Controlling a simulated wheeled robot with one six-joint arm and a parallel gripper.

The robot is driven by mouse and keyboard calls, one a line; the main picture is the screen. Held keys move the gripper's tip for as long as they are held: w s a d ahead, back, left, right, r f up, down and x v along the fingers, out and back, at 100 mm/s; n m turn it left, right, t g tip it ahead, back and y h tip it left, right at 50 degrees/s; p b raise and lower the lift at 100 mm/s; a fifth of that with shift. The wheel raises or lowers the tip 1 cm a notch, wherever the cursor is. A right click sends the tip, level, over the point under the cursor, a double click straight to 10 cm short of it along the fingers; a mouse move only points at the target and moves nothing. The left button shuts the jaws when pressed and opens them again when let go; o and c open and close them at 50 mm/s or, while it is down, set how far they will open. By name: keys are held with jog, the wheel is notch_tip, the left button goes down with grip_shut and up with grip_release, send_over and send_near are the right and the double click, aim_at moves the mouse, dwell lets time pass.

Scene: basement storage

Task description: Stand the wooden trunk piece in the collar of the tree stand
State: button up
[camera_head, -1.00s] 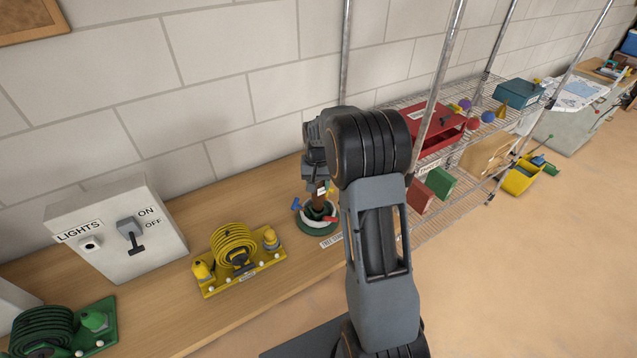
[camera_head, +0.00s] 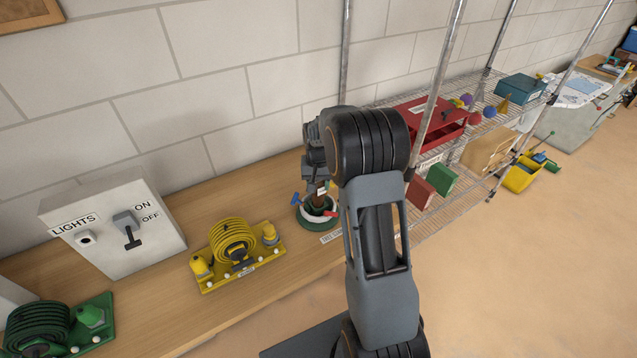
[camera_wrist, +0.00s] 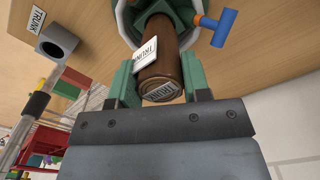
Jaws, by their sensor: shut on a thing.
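The brown wooden trunk piece (camera_wrist: 160,75), with white TRUNK labels, is held between the green pads of my gripper (camera_wrist: 160,90). In the head view the trunk piece (camera_head: 320,197) is upright, below my gripper (camera_head: 318,180). Its lower end is at the tree stand (camera_head: 305,222), a green base with a white ring and coloured screws. In the wrist view the stand (camera_wrist: 128,28) surrounds the trunk's far end, and a blue T-handle screw (camera_wrist: 217,25) shows beside it. My gripper hides part of the collar, so I cannot tell how deep the trunk sits.
On the wooden bench stand a yellow hose board (camera_head: 240,255), a LIGHTS switch box (camera_head: 112,228) and a green hose board (camera_head: 62,328). A wire shelf with a red box (camera_head: 425,115) is to the right. A grey holder labelled TRUNK (camera_wrist: 58,42) shows in the wrist view.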

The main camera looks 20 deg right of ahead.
jog(key=shift+f+b, duration=0.6)
jog(key=shift+f, duration=0.4)
jog(key=o, duration=1.1)
jog(key=shift+r, duration=0.1)
notch_tip(320, 180, up, 14)
jog(key=shift+b, duration=0.35)
jog(key=s+a+n+t, duration=0.2)
jog(key=s+a, duration=0.3)
jog(key=s, duration=0.6)
jog(key=s+a+n+t, duration=0.2)
jog(key=s+a, duration=0.3)
jog(key=s, duration=0.6)
jog(key=shift+a+n, duration=0.25)
jog(key=shift+n, duration=0.05)
